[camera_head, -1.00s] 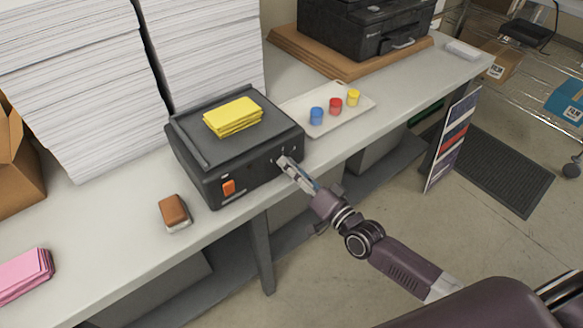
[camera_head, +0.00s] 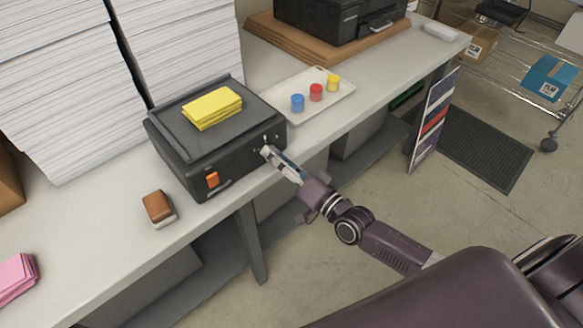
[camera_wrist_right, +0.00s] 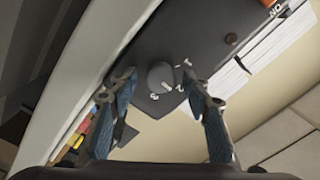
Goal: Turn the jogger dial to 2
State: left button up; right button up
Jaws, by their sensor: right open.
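The jogger (camera_head: 218,150) is a dark box on the bench with a stack of yellow paper (camera_head: 212,107) on its top and an orange switch (camera_head: 212,180) on its front. Its round dark dial (camera_wrist_right: 160,76) shows in the right wrist view, with a pale pointer mark and small white numerals around it, too small to read surely. My right gripper (camera_head: 266,152) is at the right part of the jogger's front. In the wrist view the right gripper (camera_wrist_right: 160,88) is open, its fingers on either side of the dial. My left gripper is not in view.
A brown-topped block (camera_head: 158,208) lies left of the jogger. A pale tray (camera_head: 330,100) with blue, red and yellow pots stands to its right. Tall paper stacks (camera_head: 70,90) stand behind. A printer (camera_head: 340,20) sits at the back. Bench front is clear.

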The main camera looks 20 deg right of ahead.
jog(key=v, duration=1.1)
jog(key=shift+d, duration=0.1)
